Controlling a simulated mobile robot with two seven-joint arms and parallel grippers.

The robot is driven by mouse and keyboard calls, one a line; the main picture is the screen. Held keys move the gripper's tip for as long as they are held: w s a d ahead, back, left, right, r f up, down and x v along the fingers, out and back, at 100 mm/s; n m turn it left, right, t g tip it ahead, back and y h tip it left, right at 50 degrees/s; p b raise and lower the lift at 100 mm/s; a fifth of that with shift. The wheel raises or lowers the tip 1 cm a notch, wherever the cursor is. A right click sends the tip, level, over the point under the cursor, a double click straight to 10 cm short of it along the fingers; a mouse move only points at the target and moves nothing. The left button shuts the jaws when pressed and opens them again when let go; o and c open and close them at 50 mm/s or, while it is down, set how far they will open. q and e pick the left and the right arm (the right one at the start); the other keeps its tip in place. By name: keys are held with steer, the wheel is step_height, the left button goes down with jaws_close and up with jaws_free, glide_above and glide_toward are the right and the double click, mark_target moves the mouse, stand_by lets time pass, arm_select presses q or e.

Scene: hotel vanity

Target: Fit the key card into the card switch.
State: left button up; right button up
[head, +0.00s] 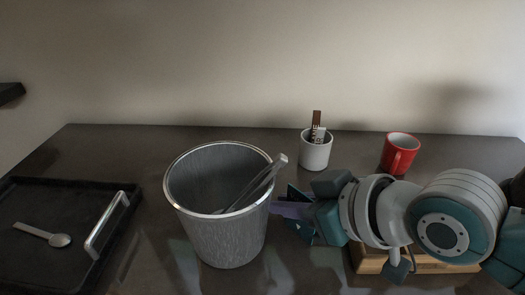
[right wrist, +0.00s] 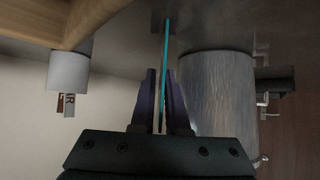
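In the right wrist view the fingers are closed on a thin teal strip (right wrist: 166,40), which looks like the key card seen edge-on. It sticks out past the fingertips. The card does not show clearly in the head view. I cannot make out the card switch with certainty in either view. My left gripper is not in view.
A grey bucket (head: 218,240) with tongs (head: 262,182) stands close beside the fingers. A white cup (head: 316,152), red mug (head: 401,153) and wooden block (head: 370,259) are nearby. A black tray (head: 60,194) with a spoon (head: 43,234) is left. A dark object (head: 10,92) is at the left edge.

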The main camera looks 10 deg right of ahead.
jaws_close()
stand_by(0.3)
steer(key=shift+r, duration=0.5)
step_height(320, 180, up, 19)
steer(key=p, duration=0.5)
steer(key=s+d+r+n+g+y+p, duration=0.1)
steer(key=s+d+r+n+g+y, duration=0.15)
steer(key=s+r, duration=0.4)
steer(key=s+d+r+n+g+y+p, duration=0.1)
steer(key=s+d+r+n+p, duration=0.2)
steer(key=r, duration=0.6)
step_height(320, 180, up, 33)
steer(key=s+p, duration=0.1)
steer(key=p, duration=3.5)
steer(key=shift+d, duration=0.45)
